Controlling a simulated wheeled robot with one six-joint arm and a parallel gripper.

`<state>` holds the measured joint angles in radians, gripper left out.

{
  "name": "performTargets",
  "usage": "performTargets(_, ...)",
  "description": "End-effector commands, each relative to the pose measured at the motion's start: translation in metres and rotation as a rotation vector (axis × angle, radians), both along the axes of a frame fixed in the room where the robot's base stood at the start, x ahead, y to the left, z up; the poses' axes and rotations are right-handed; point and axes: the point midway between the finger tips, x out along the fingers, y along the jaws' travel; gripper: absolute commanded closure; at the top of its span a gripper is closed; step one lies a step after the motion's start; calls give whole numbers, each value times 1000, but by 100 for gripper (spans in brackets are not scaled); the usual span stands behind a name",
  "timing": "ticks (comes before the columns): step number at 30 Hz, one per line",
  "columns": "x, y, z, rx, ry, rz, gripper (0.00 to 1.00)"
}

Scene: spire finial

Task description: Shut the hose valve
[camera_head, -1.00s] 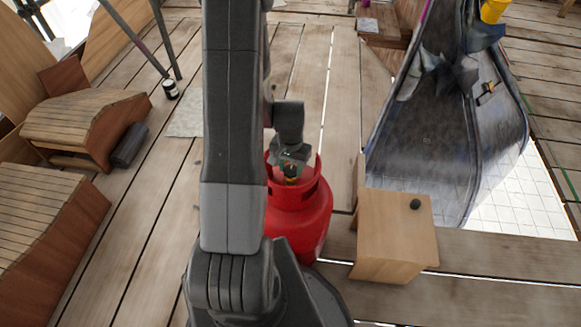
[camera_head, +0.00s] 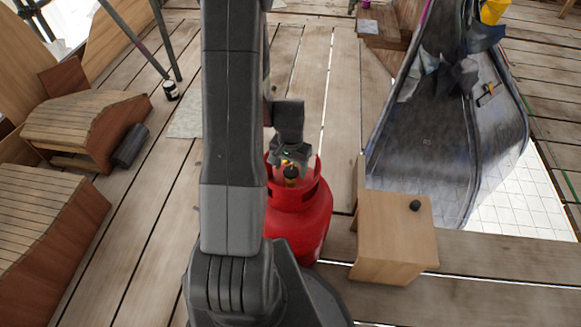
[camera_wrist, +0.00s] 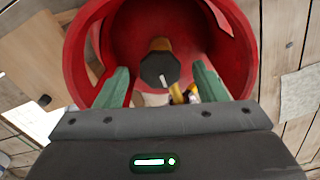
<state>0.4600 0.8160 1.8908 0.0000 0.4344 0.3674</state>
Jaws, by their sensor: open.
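A red gas cylinder (camera_head: 298,222) stands on the plank deck, partly hidden behind my arm. In the head view the knob (camera_head: 291,171) shows just below my gripper (camera_head: 290,155). In the wrist view the two green fingers of my gripper (camera_wrist: 160,85) are open, one on each side of the knob, with gaps to it. Nothing is held. A hose is not clearly visible.
Wooden stepped blocks (camera_head: 85,125) and a dark roll (camera_head: 130,146) lie left. Planks behind the cylinder are mostly clear.

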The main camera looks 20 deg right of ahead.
Motion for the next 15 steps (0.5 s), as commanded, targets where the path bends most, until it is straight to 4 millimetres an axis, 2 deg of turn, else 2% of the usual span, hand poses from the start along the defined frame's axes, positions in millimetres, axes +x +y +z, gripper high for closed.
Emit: performTargets(15,0,0,103,-2,-3,0,36)
